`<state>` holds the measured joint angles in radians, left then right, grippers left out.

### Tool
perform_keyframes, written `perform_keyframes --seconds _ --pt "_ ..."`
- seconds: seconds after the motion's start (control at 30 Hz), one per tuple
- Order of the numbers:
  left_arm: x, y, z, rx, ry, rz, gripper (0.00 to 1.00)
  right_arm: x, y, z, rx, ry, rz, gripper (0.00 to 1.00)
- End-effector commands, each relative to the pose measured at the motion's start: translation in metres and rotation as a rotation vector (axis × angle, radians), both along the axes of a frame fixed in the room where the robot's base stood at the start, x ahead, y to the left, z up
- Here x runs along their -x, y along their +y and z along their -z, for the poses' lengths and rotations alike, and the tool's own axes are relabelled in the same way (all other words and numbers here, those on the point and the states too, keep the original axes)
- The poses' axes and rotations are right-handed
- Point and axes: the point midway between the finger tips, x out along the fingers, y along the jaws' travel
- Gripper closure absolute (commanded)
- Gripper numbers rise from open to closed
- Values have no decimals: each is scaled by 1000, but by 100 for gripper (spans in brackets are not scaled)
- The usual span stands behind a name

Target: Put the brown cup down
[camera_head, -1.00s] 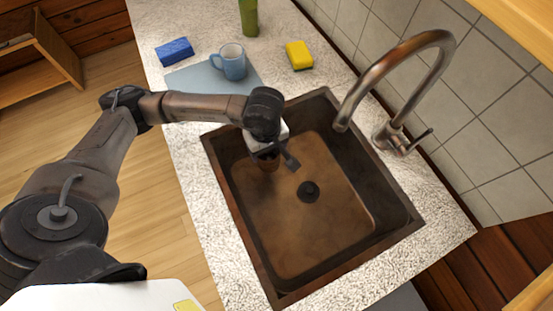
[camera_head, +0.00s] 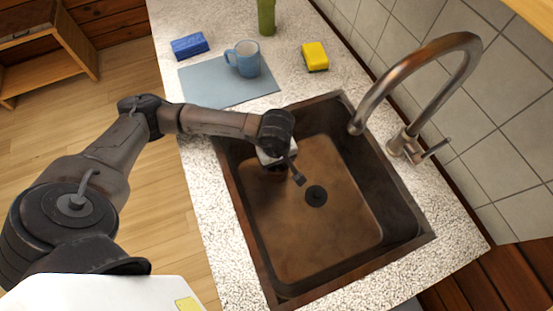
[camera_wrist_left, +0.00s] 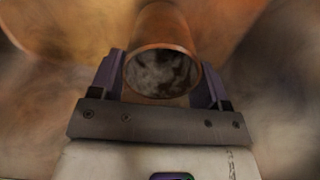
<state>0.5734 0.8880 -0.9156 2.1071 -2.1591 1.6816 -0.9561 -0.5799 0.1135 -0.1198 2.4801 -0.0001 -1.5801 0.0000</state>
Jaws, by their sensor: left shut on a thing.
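The brown cup (camera_wrist_left: 161,30) is between the two fingers of my left gripper (camera_wrist_left: 163,78) in the left wrist view. The fingers are shut on its sides, and its round rim and greyish inside face the camera. In the head view my left gripper (camera_head: 283,166) is inside the brown sink (camera_head: 310,240), near its upper left part. The cup is mostly hidden there beneath the wrist. I cannot tell whether the cup touches the sink floor. My right gripper is not in view.
A blue mug (camera_head: 246,60) stands on a light blue mat (camera_head: 205,90). A blue sponge (camera_head: 190,46), a yellow sponge (camera_head: 315,56) and a green bottle (camera_head: 266,17) are on the counter. The curved faucet (camera_head: 440,60) reaches over the sink's right side. The sink floor around the drain (camera_head: 316,196) is clear.

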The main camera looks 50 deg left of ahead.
Motion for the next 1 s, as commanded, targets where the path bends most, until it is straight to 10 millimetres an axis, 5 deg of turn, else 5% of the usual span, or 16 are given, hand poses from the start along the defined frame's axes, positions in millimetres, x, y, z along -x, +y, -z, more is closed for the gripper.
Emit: perform_keyframes --seconds 0.17,0.2,0.43,0.77,1.0 --pt "0 0 4 0 -1 0 63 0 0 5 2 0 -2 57" --pt "0 0 3 0 0 0 26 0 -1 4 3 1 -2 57" --pt "0 0 3 0 0 0 5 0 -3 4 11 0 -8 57" --pt "0 0 -2 0 0 0 5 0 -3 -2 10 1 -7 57" --pt "-1 0 -41 1 -4 0 5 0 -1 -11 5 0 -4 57"
